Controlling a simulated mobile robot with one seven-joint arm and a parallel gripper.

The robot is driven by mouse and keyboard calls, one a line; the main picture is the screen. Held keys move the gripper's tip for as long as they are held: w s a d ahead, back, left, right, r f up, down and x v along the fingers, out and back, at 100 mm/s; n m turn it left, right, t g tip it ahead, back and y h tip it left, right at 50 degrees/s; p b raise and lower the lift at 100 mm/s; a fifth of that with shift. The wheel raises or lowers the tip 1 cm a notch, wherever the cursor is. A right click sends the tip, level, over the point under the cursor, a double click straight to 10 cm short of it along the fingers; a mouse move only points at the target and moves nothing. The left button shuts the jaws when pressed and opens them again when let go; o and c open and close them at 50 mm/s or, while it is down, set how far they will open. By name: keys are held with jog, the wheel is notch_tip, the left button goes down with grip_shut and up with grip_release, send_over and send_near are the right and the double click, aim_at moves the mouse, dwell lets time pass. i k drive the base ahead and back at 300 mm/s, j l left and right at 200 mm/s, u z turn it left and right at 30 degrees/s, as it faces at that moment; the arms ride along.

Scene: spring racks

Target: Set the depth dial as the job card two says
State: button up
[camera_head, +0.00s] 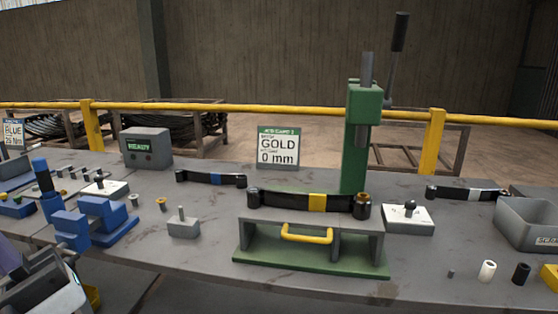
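The job card (278,148) stands at the back of the bench and reads GOLD and 0 mm under a green header. A white plate with a black knob (408,213) lies right of the green press (362,145); it looks like a dial, but its marks are too small to read. A similar white plate with a dark knob (105,187) lies at the left. I cannot tell from the picture which is the depth dial. Grey parts, probably of my arm, show at the lower left corner, away from both knobs. I cannot make out fingertips there.
A dark leaf spring with a gold band (317,202) rests on the press's table, above a yellow handle (306,234). The press lever (398,45) stands up. A grey bin (530,222) is at right. Blue blocks (100,217) and a small grey block (183,226) are at left.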

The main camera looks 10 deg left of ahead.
aim_at(410, 206)
jog(key=i+l+z, duration=0.1)
jog(key=l, duration=0.25)
jog(key=i+l+z, duration=0.15)
jog(key=l, duration=0.2)
jog(key=i+l+z, duration=0.1)
jog(key=l, duration=0.2)
jog(key=i+l+z, duration=0.15)
jog(key=i+l, duration=0.1)
jog(key=i, duration=0.8)
